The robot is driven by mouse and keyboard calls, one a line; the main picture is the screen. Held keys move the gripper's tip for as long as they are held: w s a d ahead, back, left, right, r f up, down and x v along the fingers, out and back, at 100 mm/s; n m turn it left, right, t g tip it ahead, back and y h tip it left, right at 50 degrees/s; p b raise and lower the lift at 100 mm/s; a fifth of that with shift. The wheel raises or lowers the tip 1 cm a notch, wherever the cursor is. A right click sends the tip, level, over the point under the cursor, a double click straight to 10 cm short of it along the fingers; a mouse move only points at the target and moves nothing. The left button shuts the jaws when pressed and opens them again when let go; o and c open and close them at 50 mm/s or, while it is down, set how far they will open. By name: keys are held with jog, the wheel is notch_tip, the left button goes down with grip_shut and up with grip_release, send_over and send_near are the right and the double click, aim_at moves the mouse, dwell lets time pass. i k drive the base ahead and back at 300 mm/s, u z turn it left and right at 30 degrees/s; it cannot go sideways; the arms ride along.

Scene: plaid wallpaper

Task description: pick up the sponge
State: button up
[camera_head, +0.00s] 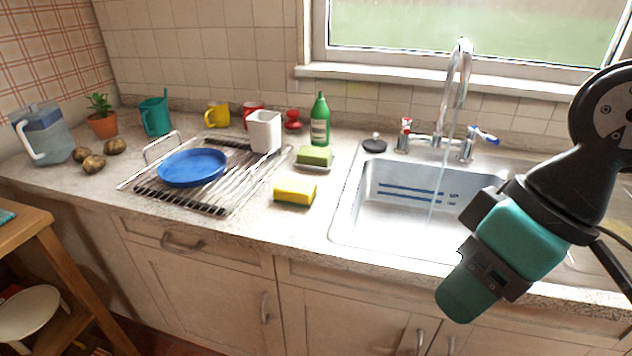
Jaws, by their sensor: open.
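A yellow sponge (295,192) with a darker underside lies on the counter, between the dish rack and the sink. Behind it, a green block (314,156), perhaps soap or another sponge, sits on a small pale dish. My gripper (466,292) is at the right, in front of the sink's front edge, well to the right of the yellow sponge and apart from it. It is open, and I see nothing held in it. Its fingertips are hard to make out from this angle.
A wire dish rack (225,208) with a blue plate (192,167) and a white cup (264,132) stands left of the sponge. A green bottle (320,120) stands behind. Water runs from the faucet (459,75) into the sink (345,228). The counter before the sponge is clear.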

aim_at(296, 192)
jog(key=k, duration=1.15)
jog(key=u, duration=0.8)
jog(key=i, duration=1.8)
jog(key=z, duration=0.75)
